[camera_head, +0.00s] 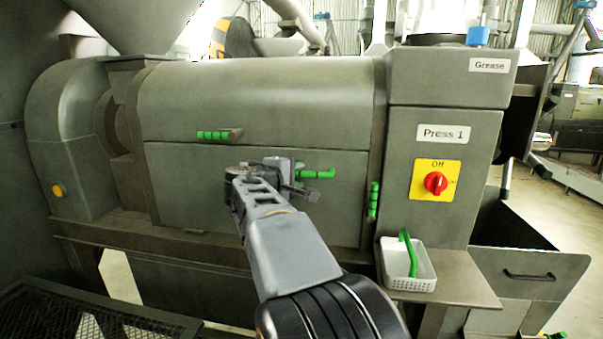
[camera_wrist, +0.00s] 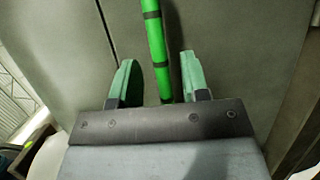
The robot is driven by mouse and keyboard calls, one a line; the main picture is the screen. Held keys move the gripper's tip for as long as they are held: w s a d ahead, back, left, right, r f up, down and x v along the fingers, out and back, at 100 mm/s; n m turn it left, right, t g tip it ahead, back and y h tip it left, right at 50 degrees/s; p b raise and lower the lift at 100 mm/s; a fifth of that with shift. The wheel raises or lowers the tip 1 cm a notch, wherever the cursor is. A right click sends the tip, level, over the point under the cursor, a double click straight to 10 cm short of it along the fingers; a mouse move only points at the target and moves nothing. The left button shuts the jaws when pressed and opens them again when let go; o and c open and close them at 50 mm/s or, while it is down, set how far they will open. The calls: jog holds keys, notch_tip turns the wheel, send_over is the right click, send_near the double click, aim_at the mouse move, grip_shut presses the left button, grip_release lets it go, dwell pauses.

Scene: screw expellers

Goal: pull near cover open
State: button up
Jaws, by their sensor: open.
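The press cover is grey, with a lower front panel (camera_head: 190,190) below an upper curved panel (camera_head: 260,95); both look closed. A green handle with dark bands (camera_head: 318,173) sits on the lower panel near its upper right, and it also shows in the wrist view (camera_wrist: 155,40). My gripper (camera_head: 303,181) is in front of this handle and partly hides it. In the wrist view my gripper (camera_wrist: 158,72) is open, with the handle running between its two green-padded fingers. The handle's lower end is hidden behind the gripper body. Contact with the fingers is not visible.
Another green handle (camera_head: 218,134) is at the upper panel's lower edge, and an upright one (camera_head: 373,199) is at the right edge. A red switch (camera_head: 435,183) reads Off. A white basket (camera_head: 408,277) with a green tool stands on the right ledge.

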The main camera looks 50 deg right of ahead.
aim_at(300, 174)
jog(key=shift+x, duration=1.6)
grip_shut()
